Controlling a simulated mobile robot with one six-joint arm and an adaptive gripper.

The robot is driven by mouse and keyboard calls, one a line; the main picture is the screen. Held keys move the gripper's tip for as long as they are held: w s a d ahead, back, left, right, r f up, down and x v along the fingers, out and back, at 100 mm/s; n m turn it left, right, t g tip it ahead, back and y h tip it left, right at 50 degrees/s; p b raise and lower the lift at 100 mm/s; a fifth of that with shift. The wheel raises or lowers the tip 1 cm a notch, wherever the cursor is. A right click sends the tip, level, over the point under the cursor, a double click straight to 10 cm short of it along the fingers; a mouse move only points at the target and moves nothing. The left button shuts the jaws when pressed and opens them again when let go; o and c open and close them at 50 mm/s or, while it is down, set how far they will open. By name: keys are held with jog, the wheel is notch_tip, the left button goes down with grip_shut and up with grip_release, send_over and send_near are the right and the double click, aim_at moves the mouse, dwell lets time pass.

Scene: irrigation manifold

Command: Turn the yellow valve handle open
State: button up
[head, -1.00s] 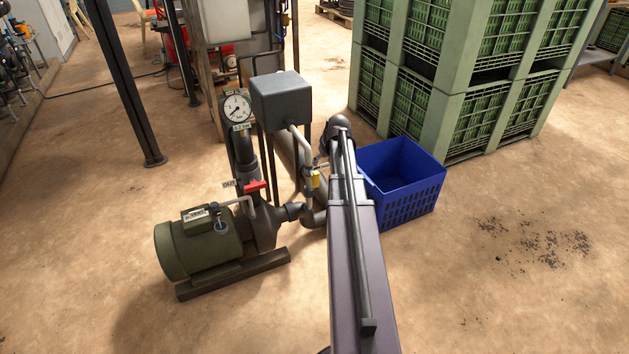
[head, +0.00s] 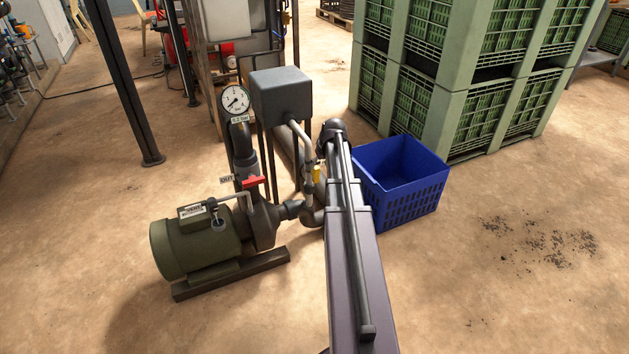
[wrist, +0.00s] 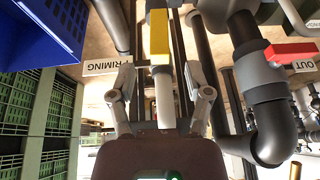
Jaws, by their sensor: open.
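The yellow valve handle (wrist: 159,32) is at the top centre of the wrist view, in line with a pale upright pipe below it. In the head view the yellow handle (head: 316,174) is a small upright patch on the thin pipe beside my arm. My gripper (wrist: 160,78) is open, with one finger on each side of the pale pipe. The fingertips appear just below the yellow part in the wrist view; I cannot tell whether they touch it. In the head view my arm hides the gripper.
A red valve handle (head: 253,182) sits left of the yellow one, above the green pump (head: 195,245). A pressure gauge (head: 234,99) and grey box (head: 281,95) stand behind. A blue crate (head: 408,205) is close right of my arm. A "PRIMING" label (wrist: 107,64) is beside the handle.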

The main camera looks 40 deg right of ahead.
aim_at(315, 175)
jog(key=shift+b+x, duration=3.45)
jog(key=shift+x, duration=0.65)
grip_shut()
